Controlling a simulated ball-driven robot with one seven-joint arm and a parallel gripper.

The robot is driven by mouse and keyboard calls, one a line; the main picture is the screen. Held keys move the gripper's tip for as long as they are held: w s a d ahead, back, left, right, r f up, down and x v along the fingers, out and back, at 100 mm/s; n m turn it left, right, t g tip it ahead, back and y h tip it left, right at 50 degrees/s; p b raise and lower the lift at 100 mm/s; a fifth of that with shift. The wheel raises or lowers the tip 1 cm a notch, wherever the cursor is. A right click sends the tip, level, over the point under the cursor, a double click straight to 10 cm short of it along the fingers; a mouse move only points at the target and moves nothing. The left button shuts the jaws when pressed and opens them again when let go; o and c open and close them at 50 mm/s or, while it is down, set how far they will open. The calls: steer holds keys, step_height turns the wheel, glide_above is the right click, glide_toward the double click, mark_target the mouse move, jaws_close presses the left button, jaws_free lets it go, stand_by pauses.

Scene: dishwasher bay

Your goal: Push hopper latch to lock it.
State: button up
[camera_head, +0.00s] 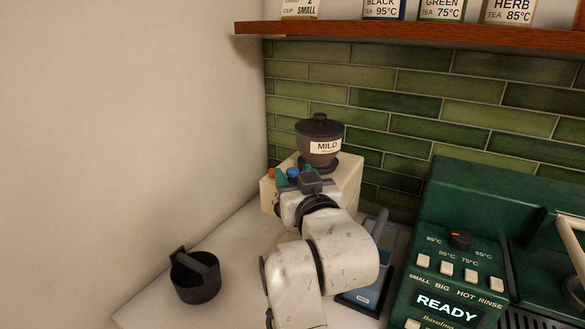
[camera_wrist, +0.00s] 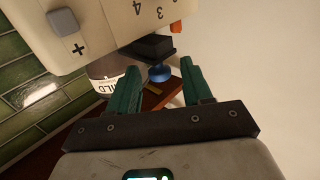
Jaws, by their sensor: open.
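The dark hopper labelled MILD (camera_head: 321,145) sits on top of the cream grinder (camera_head: 349,178); its label shows partly behind a finger in the wrist view. My gripper (camera_head: 293,176) is open in front of the grinder's upper part. In the wrist view its two green fingers (camera_wrist: 161,76) stand apart, with a blue knob (camera_wrist: 160,74) on a dark block (camera_wrist: 147,48) showing between and beyond the tips. An orange piece (camera_wrist: 176,27) sits beside the block. I cannot tell which of these pieces is the latch, nor whether a finger touches anything.
A green machine (camera_head: 447,205) with a READY display stands at the right. A dark round container with a handle (camera_head: 195,277) stands on the counter at the left. A wooden shelf (camera_head: 420,33) with tins runs above. A blue-grey item (camera_head: 366,292) is partly hidden behind my arm.

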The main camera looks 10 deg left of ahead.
steer(key=shift+x, duration=1.1)
steer(key=shift+c, duration=0.2)
jaws_close()
